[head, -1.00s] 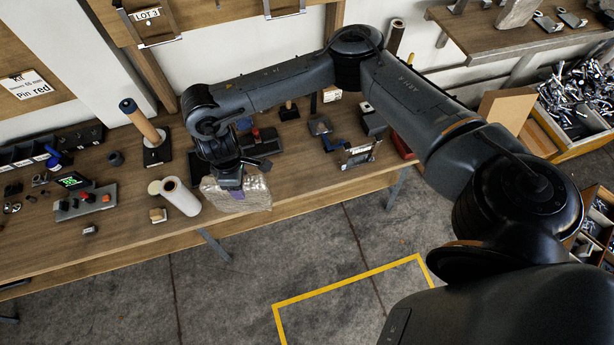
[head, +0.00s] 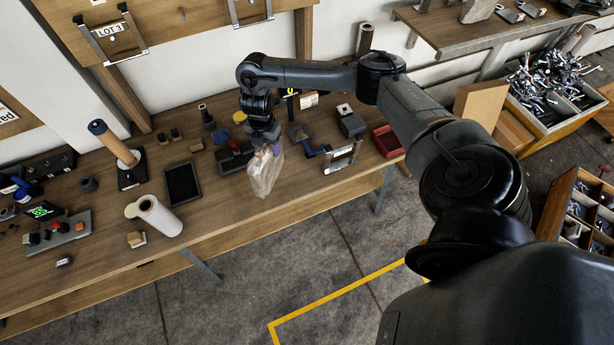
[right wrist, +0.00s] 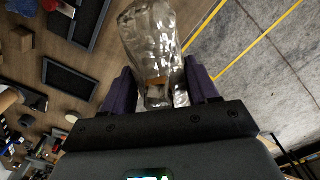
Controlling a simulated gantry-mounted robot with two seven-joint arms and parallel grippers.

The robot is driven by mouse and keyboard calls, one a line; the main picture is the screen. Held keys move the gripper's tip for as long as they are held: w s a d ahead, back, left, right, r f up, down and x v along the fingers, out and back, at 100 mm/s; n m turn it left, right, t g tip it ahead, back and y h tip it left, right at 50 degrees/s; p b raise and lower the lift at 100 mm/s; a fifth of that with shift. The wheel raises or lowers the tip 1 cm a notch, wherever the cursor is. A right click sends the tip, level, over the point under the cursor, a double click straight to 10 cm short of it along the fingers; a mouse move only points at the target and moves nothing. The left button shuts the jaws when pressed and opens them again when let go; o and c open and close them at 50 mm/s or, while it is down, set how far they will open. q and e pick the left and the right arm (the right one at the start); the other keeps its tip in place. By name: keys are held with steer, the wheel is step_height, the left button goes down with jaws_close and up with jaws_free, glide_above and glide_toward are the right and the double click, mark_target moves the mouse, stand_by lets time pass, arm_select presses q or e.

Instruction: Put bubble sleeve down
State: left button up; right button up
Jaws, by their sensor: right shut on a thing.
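The bubble sleeve (head: 265,172) is a clear, crinkled plastic sleeve, hanging from my right gripper (head: 264,142) near the front edge of the workbench (head: 222,213) in the head view. In the right wrist view the sleeve (right wrist: 152,45) sits between the two purple fingers of my right gripper (right wrist: 160,92), which are shut on its near end. Something brownish shows through the plastic there. I cannot tell whether the sleeve's lower end touches the bench. My left gripper is not in view.
A black tray (head: 183,184) and a white roll (head: 158,216) lie left of the sleeve. A metal-framed stand (head: 341,157) and a red tray (head: 387,141) are to its right. A brown roll on a post (head: 113,144) stands farther left. Bare bench lies between the black tray and the sleeve.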

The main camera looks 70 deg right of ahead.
steer(key=shift+s+d+f, duration=0.2)
steer(key=shift+s+d, duration=0.1)
steer(key=shift+d, duration=0.25)
steer(key=shift+s+d+f, duration=0.2)
steer(key=shift+s+d, duration=0.1)
steer(key=shift+d, duration=0.25)
step_height(320, 180, down, 10)
steer(key=b, duration=0.2)
steer(key=shift+d, duration=0.3)
steer(key=shift+s, duration=0.1)
steer(key=o, duration=1.3)
